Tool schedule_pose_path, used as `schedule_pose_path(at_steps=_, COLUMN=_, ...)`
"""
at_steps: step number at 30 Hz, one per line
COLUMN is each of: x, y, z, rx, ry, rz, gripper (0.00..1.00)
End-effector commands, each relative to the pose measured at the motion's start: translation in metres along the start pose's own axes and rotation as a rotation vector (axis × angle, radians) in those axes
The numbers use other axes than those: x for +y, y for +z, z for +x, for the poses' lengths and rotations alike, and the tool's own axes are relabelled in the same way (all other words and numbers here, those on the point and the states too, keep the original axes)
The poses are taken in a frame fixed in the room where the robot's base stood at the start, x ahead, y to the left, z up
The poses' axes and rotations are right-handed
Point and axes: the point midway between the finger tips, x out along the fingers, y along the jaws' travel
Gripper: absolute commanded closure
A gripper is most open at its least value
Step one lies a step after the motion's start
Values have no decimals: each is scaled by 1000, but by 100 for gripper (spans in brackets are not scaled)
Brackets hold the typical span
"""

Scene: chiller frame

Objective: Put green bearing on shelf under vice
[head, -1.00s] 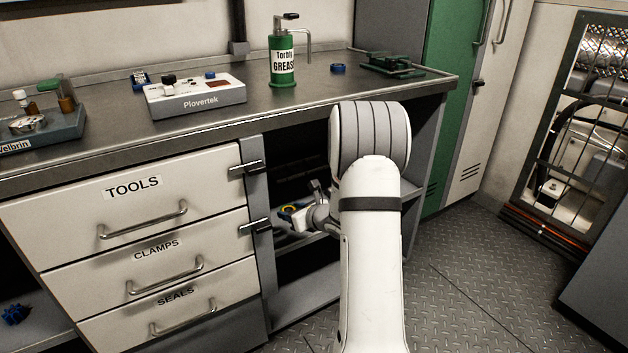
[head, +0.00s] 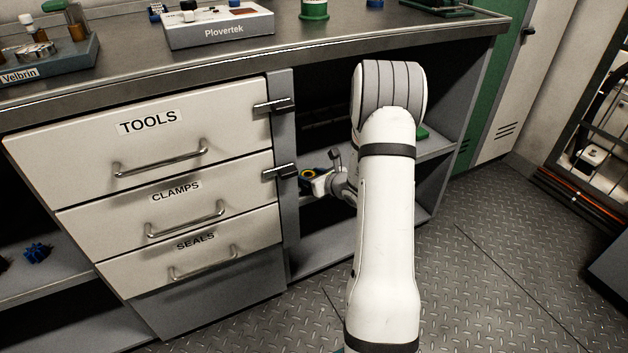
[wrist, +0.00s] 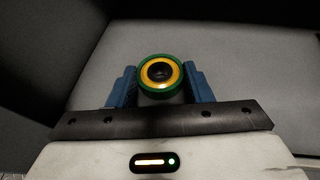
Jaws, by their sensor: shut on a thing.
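My gripper (wrist: 160,86) is shut on the green bearing (wrist: 142,80), a green ring with a yellow inner ring and dark centre, held between blue fingers. In the head view the gripper (head: 314,180) reaches into the open bay under the bench, right of the drawers. The bearing's yellow ring (head: 308,173) shows there, small and partly hidden. The bay's shelf (head: 432,148) is partly hidden behind my arm. I cannot tell whether the bearing touches it. The vice (head: 437,8), dark green, stands on the bench above the bay, cut by the top edge.
A post with latches (head: 282,172) stands close left of the gripper. A green item (head: 421,133) lies on the shelf right of my arm. The bay's lower level (head: 335,235) looks clear where visible. Drawers (head: 165,160) fill the left.

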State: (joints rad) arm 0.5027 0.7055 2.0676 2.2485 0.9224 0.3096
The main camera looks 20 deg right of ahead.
Motion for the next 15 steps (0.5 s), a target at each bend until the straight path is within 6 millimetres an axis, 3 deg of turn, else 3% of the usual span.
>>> schedule_pose_path(at_steps=11, x=-1, y=-6, z=3, rx=-2, ry=-1, rz=-1, gripper=84)
schedule_pose_path(at_steps=12, x=-1, y=-6, z=3, rx=-1, ry=-1, rz=-1, gripper=53)
schedule_pose_path(at_steps=15, x=-1, y=-5, z=2, rx=-1, ry=-1, rz=-1, gripper=45)
